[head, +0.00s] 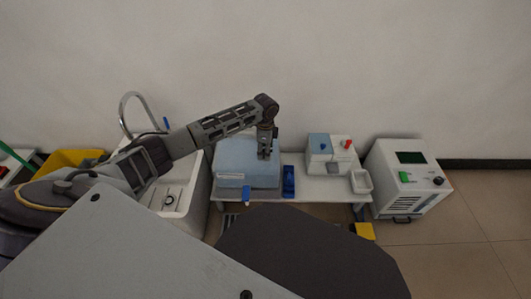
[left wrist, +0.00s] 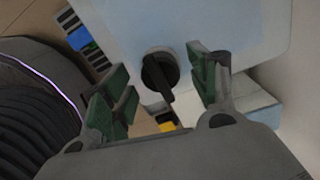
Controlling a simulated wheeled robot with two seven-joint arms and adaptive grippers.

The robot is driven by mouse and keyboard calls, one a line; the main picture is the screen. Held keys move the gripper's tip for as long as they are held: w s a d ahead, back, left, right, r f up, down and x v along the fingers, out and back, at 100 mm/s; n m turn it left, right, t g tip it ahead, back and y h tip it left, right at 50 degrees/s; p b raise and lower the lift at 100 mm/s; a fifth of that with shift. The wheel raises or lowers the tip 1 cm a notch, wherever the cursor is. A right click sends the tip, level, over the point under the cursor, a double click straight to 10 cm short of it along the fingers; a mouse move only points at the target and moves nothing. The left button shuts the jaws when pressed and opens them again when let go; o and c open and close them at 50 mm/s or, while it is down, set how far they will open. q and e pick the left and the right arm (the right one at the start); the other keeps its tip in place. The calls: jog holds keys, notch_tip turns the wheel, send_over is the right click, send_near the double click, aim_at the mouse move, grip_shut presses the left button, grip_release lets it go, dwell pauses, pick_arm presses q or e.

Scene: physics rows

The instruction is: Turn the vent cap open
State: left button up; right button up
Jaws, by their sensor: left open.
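The vent cap appears to be the black round knob with a raised bar (left wrist: 159,74) on the pale blue surface of a box in the left wrist view. The same light blue box (head: 236,155) stands on the white bench in the head view, where my gripper hides the cap. My left gripper (head: 265,153) points down over the right part of the box. In the left wrist view its green-padded fingers (left wrist: 162,80) are apart, one on each side of the cap, with gaps showing. I cannot tell how deep the fingers reach. My right gripper is not in view.
A blue rack (head: 288,181) stands just right of the box. A sink (head: 184,200) with a tall faucet is on the left.

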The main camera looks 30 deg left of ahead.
pick_arm(q)
jog(key=shift+f, duration=0.4)
jog(key=shift+c, duration=0.2)
jog(key=c, duration=1)
